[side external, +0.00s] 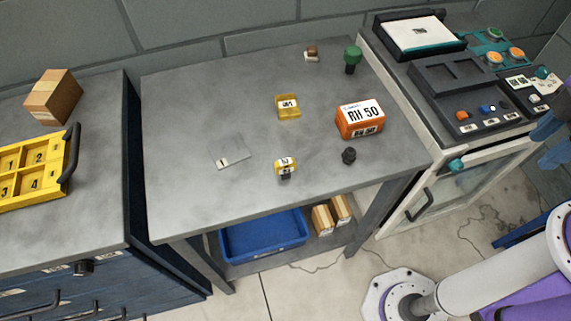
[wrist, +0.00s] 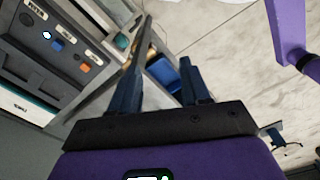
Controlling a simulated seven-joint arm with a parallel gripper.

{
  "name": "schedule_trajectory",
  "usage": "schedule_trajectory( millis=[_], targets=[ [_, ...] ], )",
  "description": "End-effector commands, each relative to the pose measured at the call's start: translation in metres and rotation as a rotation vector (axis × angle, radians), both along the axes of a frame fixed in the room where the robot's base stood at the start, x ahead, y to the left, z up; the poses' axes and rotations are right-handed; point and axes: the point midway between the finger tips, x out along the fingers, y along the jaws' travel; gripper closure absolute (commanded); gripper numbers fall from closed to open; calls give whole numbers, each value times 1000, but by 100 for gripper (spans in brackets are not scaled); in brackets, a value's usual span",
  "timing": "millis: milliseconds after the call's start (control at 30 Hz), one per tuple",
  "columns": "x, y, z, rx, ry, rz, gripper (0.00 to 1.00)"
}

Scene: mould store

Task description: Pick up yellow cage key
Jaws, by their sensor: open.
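A small yellow piece with a white label and a dark lower part (side external: 285,166) lies near the front middle of the grey table; it looks like the yellow cage key, but is too small to be sure. A second yellow piece, a small open box with a label (side external: 288,112), sits behind it. My gripper (wrist: 162,75) shows in the wrist view with its two dark blue fingers apart and nothing between them. It points toward the floor and the table's underside, away from the tabletop things. The key does not show in the wrist view.
On the table (side external: 190,115) are an orange labelled box (side external: 360,120), a dark knob (side external: 348,156), a green knob (side external: 352,57), a small brown-and-white piece (side external: 311,53) and a flat grey plate (side external: 230,155). A control cabinet (side external: 440,75) stands right. The table's left part is clear.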

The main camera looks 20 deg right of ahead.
Motion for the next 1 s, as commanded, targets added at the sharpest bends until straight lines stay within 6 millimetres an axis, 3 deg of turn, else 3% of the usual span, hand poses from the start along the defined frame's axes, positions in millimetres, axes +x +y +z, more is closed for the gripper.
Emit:
schedule_trajectory(
  millis=[233, 467, 767, 1000],
  targets=[
    [-2, 10, -15, -46, 175, -178, 53],
    [-5, 37, -29, -81, 437, -467, 53],
    [5, 92, -37, -74, 763, -864, 53],
    [31, 141, -43, -25, 1007, -1197, 53]
  ],
)
